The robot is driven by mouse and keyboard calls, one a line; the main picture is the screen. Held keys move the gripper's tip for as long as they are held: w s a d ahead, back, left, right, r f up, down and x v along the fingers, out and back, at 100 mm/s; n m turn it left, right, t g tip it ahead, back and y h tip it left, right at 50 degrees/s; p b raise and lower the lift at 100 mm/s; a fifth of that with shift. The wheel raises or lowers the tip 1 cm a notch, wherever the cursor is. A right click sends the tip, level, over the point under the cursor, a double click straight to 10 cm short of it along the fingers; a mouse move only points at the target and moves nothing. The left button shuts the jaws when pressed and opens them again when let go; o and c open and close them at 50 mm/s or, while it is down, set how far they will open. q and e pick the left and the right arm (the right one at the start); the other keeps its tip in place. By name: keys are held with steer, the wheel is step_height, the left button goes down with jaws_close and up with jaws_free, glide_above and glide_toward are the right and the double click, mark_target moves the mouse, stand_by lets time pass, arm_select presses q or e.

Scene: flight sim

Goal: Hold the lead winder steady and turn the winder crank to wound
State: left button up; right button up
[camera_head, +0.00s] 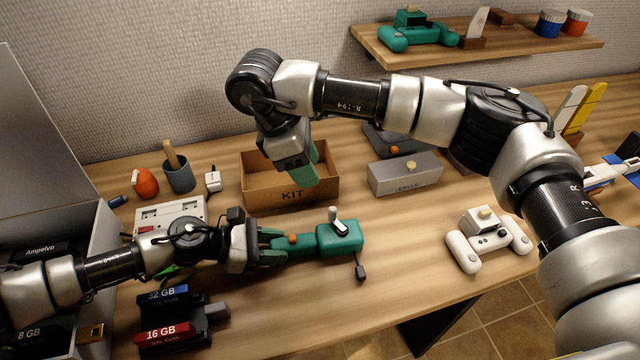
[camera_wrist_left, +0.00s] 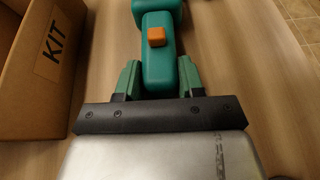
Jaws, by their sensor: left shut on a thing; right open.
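The lead winder (camera_head: 345,238) is teal, with a handle on its left side bearing an orange button (camera_head: 292,239). The winder crank (camera_head: 338,221), grey and white, stands up on top of its body. A black plug (camera_head: 360,268) hangs at its front right. My left gripper (camera_head: 272,249) is shut on the winder's handle. The left wrist view shows the teal handle (camera_wrist_left: 158,72) between both fingers, with the orange button just beyond. My right gripper (camera_head: 303,172) is open and empty, pointing down over the KIT box, above and left of the winder. The crank is outside the left wrist view.
The cardboard KIT box (camera_head: 255,192) stands behind the winder. A grey case (camera_head: 405,175) is behind right. A white controller (camera_head: 487,240) lies to the right. Blue and red cartridges (camera_head: 165,333) lie front left. The table between winder and controller is clear.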

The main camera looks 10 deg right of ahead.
steer(key=n, duration=0.5)
steer(key=m+t+y, duration=0.1)
steer(key=m+y, duration=0.3)
steer(key=m, duration=2.7)
glide_toward(333, 209)
step_height(333, 209, down, 10)
steer(key=shift+d+r, duration=0.1)
jaws_close()
